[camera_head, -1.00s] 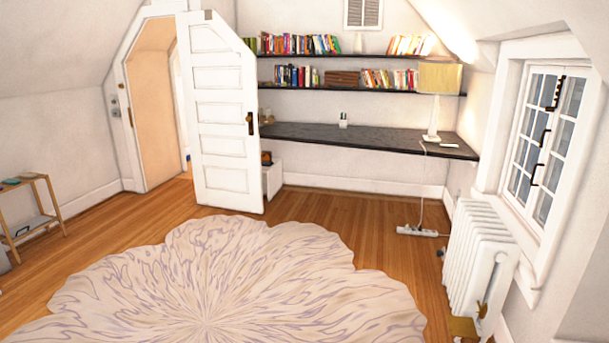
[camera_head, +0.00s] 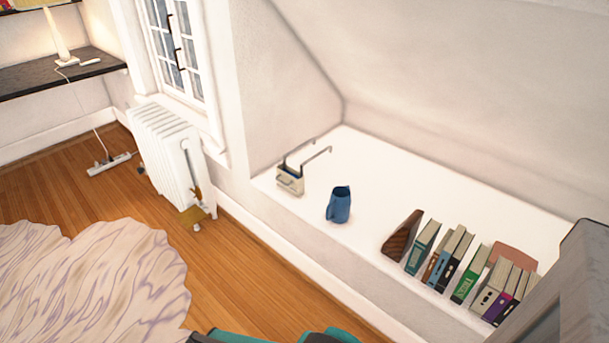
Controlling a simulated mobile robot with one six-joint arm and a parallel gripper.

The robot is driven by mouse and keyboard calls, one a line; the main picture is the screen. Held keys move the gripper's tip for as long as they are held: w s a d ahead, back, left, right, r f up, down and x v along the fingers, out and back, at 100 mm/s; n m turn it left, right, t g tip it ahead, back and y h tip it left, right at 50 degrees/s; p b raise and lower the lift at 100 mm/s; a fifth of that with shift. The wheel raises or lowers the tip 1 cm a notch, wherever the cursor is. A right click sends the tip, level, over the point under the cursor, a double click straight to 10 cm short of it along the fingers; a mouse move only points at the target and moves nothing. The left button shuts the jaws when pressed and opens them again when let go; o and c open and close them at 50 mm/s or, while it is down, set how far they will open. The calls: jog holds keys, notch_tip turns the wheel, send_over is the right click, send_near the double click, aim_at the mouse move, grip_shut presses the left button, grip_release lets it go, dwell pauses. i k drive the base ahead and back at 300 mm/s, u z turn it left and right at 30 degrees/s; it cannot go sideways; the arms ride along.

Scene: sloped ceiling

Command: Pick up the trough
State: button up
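A small cream box-like container (camera_head: 290,180) with thin grey bars rising from it stands at the left end of the white ledge. It may be the trough, but it is too small to be sure. A blue pitcher (camera_head: 339,205) stands upright to its right on the same ledge. Teal and dark parts at the bottom edge look like my own arm. My gripper's fingers do not show.
The white ledge (camera_head: 400,178) under the sloped wall has clear room behind the pitcher. A row of books (camera_head: 470,282) stands at its right. A white radiator (camera_head: 168,155) stands left of the ledge. A pale rug (camera_head: 85,275) lies on the wood floor.

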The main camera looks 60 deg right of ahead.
aim_at(292, 180)
jog(key=u, duration=1.35)
jog(key=k, duration=0.1)
jog(key=z, duration=3)
jog(key=i, duration=0.6)
jog(key=z, duration=0.1)
jog(key=k, duration=0.6)
jog(key=u, duration=0.15)
jog(key=i, duration=0.25)
jog(key=z, duration=0.05)
